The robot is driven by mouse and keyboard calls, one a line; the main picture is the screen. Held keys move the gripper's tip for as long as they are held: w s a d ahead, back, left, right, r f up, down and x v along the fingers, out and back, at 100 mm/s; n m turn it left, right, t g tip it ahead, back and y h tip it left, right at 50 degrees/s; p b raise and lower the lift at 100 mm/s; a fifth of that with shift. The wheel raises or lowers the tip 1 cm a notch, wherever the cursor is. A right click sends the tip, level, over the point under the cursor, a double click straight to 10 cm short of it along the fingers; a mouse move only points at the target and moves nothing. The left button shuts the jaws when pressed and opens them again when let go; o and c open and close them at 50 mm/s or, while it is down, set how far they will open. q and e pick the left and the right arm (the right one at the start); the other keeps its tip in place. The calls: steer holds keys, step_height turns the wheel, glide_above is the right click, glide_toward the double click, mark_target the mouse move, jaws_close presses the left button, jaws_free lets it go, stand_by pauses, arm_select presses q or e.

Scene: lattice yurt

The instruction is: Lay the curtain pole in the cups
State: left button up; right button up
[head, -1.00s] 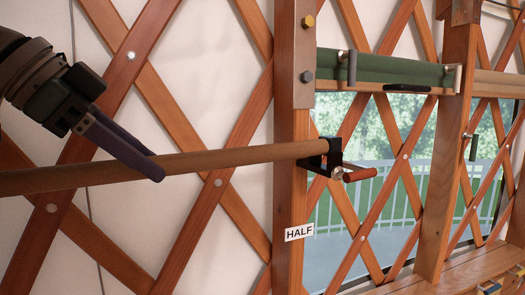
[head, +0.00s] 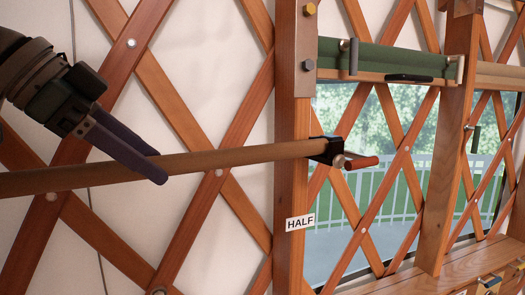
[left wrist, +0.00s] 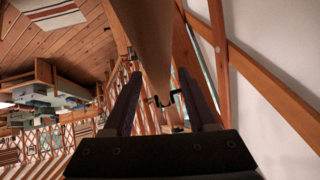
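The long brown curtain pole (head: 230,157) runs from the left edge to the wooden post in the head view, nearly level. My left gripper (head: 157,166) is shut on it, one finger in front and one behind. In the left wrist view the pole (left wrist: 150,45) runs away between the fingers (left wrist: 160,85). Its right end is at a black cup (head: 326,151) with a red-handled screw (head: 360,162) on the post; I cannot tell whether it rests on the cup's floor. The cup also shows in the left wrist view (left wrist: 168,99). No second cup is clear. My right gripper is out of view.
The post (head: 291,180) bears a HALF label (head: 300,222) below the cup. A green roll (head: 395,60) hangs higher up in brackets before the window. Red-brown lattice (head: 215,190) covers the wall behind the pole. A wooden ledge (head: 430,272) is at lower right.

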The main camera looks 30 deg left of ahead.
arm_select(q)
steer(key=shift+o, duration=0.6)
steer(key=p+v, duration=0.5)
steer(key=v, duration=0.5)
steer(key=shift+p, duration=0.3)
